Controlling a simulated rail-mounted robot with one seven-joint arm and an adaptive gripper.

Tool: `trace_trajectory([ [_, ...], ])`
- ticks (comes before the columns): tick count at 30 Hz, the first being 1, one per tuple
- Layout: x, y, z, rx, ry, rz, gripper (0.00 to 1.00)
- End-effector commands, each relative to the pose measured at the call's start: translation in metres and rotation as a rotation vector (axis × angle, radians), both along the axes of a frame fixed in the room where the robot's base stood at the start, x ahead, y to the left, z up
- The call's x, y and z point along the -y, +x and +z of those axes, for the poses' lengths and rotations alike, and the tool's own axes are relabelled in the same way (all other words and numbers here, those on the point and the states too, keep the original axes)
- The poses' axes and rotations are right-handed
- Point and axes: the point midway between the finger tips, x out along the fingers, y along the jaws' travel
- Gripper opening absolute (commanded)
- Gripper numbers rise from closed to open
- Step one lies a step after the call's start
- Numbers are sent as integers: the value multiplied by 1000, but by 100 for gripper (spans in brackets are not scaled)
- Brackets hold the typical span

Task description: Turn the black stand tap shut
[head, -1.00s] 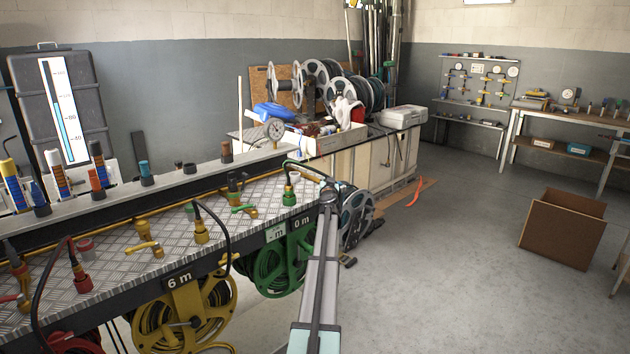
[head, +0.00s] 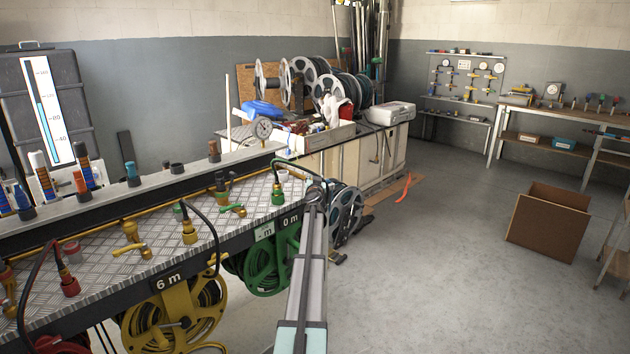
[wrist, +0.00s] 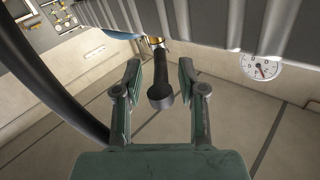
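The black stand tap's dark lever (wrist: 160,92) shows in the wrist view, with a rounded end and a brass fitting (wrist: 154,41) above it. My gripper (wrist: 160,75) is open, with one finger on each side of the lever. Gaps show between the lever and both fingers, so it looks ungripped. In the head view my arm reaches to the far end of the checker-plate bench (head: 150,215), and its own end hides the tap and my fingers.
A thick black hose (wrist: 55,75) runs along the left in the wrist view, and a round gauge (wrist: 262,67) is at right. In the head view a green coupling (head: 277,195) stands just left of my arm's end. Open floor (head: 430,260) lies to the right.

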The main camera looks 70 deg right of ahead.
Motion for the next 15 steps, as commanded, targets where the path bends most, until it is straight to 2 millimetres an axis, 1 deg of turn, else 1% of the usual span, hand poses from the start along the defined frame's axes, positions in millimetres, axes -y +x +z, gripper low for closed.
trace_trajectory([
  [5, 0, 0, 1, -1, -1, 0, 40],
  [8, -5, -1, 1, -1, -1, 0, 40],
  [11, -13, -4, 1, -1, -1, 0, 40],
  [15, -33, -10, 1, -1, -1, 0, 40],
])
